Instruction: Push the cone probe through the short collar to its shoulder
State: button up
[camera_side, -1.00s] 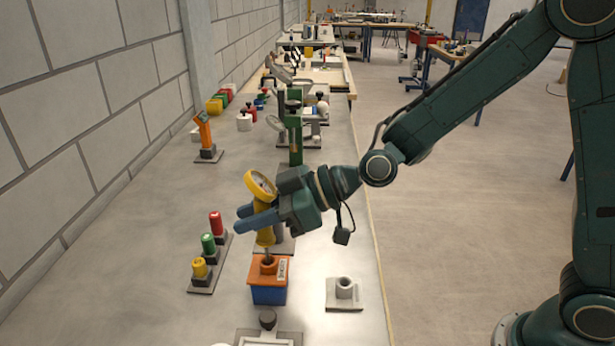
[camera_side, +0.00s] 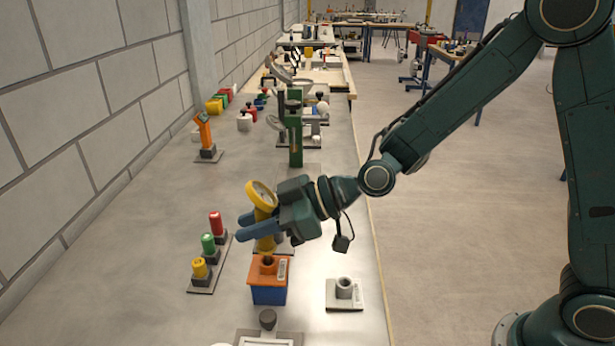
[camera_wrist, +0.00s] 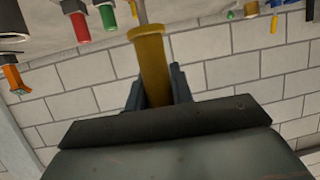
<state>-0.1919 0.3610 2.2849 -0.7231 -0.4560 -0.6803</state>
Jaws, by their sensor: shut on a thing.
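The yellow cone probe (camera_side: 264,232) has a round dial at its top and stands nearly upright, slightly tilted, in my gripper. My gripper (camera_side: 259,224) is shut on its yellow body. The wrist view shows the probe's yellow body (camera_wrist: 152,70) between the jaws, with a thin grey rod (camera_wrist: 142,11) leaving its flanged end. The probe's lower end is just above an orange collar (camera_side: 268,264) on an orange-topped blue box (camera_side: 269,293). The tip is not visible, so I cannot tell how deep it is.
A pale plate with a grey collar (camera_side: 344,288) stands right of the box. A rack with red, green and yellow cylinders (camera_side: 208,246) is at the left. A green stand (camera_side: 295,135) and an orange device (camera_side: 204,133) are farther back. The left bench is mostly clear.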

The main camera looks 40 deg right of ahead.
jog(key=shift+f, duration=1.65)
dwell(1.2)
jog(key=shift+r, duration=0.1)
